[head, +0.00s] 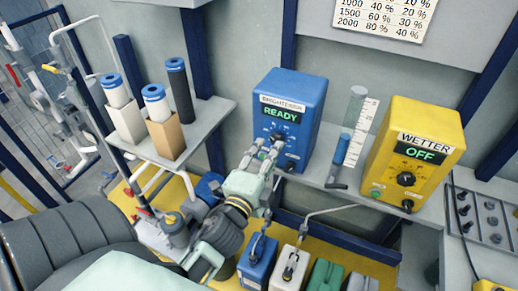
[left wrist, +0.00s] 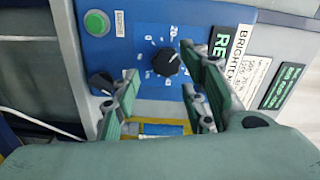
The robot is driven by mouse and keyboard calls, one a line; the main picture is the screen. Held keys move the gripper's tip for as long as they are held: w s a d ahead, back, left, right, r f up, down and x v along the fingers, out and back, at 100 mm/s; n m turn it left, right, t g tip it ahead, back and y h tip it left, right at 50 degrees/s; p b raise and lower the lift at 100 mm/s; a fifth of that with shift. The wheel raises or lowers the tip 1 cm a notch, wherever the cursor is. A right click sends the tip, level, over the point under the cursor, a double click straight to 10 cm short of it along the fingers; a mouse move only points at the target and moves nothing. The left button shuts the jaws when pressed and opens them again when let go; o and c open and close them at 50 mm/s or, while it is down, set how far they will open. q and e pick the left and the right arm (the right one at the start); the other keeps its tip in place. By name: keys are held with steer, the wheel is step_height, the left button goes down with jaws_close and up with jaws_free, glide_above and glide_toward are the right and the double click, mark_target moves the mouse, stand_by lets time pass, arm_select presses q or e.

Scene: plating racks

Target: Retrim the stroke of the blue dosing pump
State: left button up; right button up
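The blue dosing pump (head: 297,92) stands on a grey shelf, with a "BRIGHTENER" label and a display reading READY. Its black stroke knob (left wrist: 167,62) sits inside a ring of scale marks in the left wrist view. A smaller black knob (left wrist: 102,82) and a green button (left wrist: 96,22) are on the same face. My left gripper (head: 265,149) is in front of the pump's lower face. In the left wrist view its fingers (left wrist: 160,72) are spread with the stroke knob showing between and just beyond the tips; contact cannot be told. My right gripper is not in view.
A yellow pump (head: 422,135) labelled WETTER shows OFF. A clear cylinder (head: 350,125) stands between the pumps. A wall chart (head: 385,15) lists numbers and percentages. Filter cartridges (head: 155,101) stand on a side shelf (head: 217,112). Containers (head: 290,268) with hoses stand below.

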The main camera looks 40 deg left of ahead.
arm_select(q)
steer(key=v, duration=0.7)
steer(key=shift+s, duration=0.3)
steer(key=shift+d, duration=0.1)
steer(key=s+d+f+n+g+h, duration=0.1)
steer(key=s+d+f+n+g, duration=0.15)
steer(key=f, duration=0.95)
steer(key=s+d+f+n+g+h, duration=0.1)
steer(key=d+f+g+h, duration=0.15)
steer(key=f, duration=1.05)
steer(key=s+d+f+n+g, duration=0.2)
steer(key=d+f+g, duration=0.15)
steer(key=f, duration=0.85)
steer(key=s+d+f+n+g, duration=0.15)
steer(key=s+f+g, duration=0.25)
steer(key=s+f, duration=0.9)
steer(key=s+a+f+n+g, duration=0.3)
steer(key=s+f, duration=0.5)
steer(key=s, duration=0.5)
steer(key=shift+s+a+f+n+g, duration=0.3)
steer(key=shift+s+a+f+g, duration=0.1)
steer(key=shift+a+g, duration=0.15)
